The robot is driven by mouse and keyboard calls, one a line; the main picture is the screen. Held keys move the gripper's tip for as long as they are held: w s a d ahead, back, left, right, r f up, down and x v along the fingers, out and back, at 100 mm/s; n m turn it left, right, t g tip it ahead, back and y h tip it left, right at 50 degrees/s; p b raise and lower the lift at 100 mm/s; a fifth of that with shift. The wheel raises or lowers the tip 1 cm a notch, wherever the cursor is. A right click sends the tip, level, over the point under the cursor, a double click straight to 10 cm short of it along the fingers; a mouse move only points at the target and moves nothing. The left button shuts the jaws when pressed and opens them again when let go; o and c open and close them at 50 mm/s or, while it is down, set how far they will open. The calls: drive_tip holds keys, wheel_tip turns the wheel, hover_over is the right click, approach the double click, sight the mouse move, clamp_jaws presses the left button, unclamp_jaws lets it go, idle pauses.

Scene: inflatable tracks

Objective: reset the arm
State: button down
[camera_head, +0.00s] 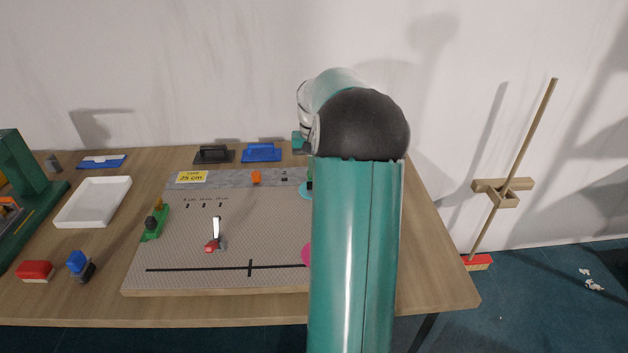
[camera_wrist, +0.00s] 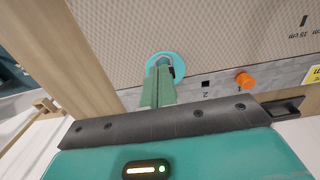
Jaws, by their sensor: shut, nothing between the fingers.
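My gripper (camera_wrist: 163,72) shows in the wrist view with its green fingers together and nothing held. Its tips line up with a teal disc (camera_wrist: 181,66) on the grey board (camera_wrist: 215,35). Whether they touch the disc or hover over it, I cannot tell. In the head view my teal arm rises in front of the board (camera_head: 180,260) and hides its right part. A sliver of the teal disc (camera_head: 304,189) shows left of the arm. The gripper is mostly hidden there.
The board carries an orange peg (camera_head: 256,177), a red-based lever (camera_head: 212,245), a green piece (camera_head: 154,222) and a partly hidden pink disc (camera_head: 306,254). A white tray (camera_head: 66,217), red block (camera_head: 35,270) and blue block (camera_head: 78,262) are left. A broom (camera_head: 511,165) leans right.

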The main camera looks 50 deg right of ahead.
drive_tip(key=shift+r, duration=0.3)
drive_tip(key=w+a+r+n+t+h, duration=0.15)
drive_tip(key=a+r, duration=0.35)
drive_tip(key=a, duration=0.7)
drive_tip(key=a+r+n+t, duration=0.1)
drive_tip(key=a+r+n, duration=0.3)
drive_tip(key=a, duration=0.9)
drive_tip(key=s+a+n+t, duration=0.1)
drive_tip(key=s+a+n, duration=0.1)
drive_tip(key=s+a, duration=0.4)
drive_tip(key=s+a+n+t+y, duration=0.1)
drive_tip(key=s+a+n+t, duration=0.1)
drive_tip(key=s+a, duration=0.5)
drive_tip(key=a, duration=0.6)
drive_tip(key=shift+s, duration=0.2)
